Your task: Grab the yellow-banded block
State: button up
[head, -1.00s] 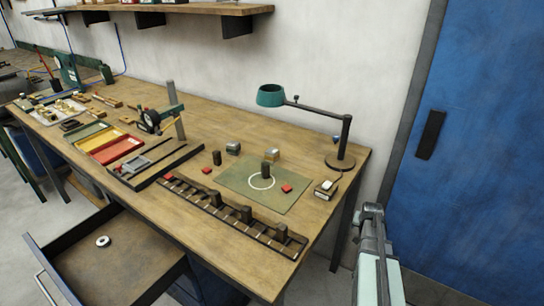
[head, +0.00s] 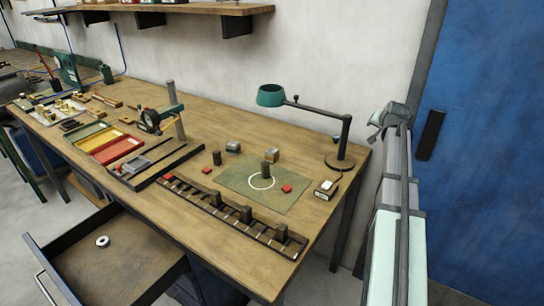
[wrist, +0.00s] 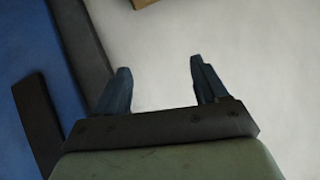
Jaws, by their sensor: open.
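A small grey block with a yellowish band (head: 272,155) sits on the wooden bench just behind the green mat; the band is small and hard to make out. A similar grey block (head: 233,147) stands to its left, with no clear yellow on it. My gripper (wrist: 160,70) shows in the wrist view with its two dark fingers spread and nothing between them. In the head view my arm is raised at the right, beside the bench and well away from the blocks. Neither block shows clearly in the wrist view.
The green mat (head: 235,184) carries a dark cylinder (head: 267,170) and a red piece (head: 286,188). A lamp (head: 340,140) stands right of the blocks. A dark slotted rack (head: 220,208) lies in front. A drawer (head: 120,262) is open. A blue door (head: 480,150) is at right.

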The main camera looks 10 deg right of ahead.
jog(key=w+a+r+y, duration=0.15)
jog(key=a+r, duration=0.25)
jog(key=r, duration=0.4)
jog(key=w+a+r+t, duration=0.1)
jog(key=w+a+r, duration=0.15)
jog(key=r, duration=0.55)
jog(key=w+a+r+y, duration=0.1)
jog(key=a+r, duration=0.4)
jog(key=r, duration=0.3)
jog(key=g+y, duration=0.1)
jog(key=g, duration=0.9)
send_near(272, 150)
jog(key=shift+n, duration=0.4)
jog(key=f, duration=0.3)
jog(key=w+f, duration=0.1)
jog(key=f, duration=0.1)
jog(key=shift+d+f, duration=0.2)
jog(key=shift+s+f, duration=0.25)
jog(key=shift+f, duration=1)
jog(key=shift+s+f, duration=0.2)
jog(key=shift+f, duration=1.1)
grip_shut()
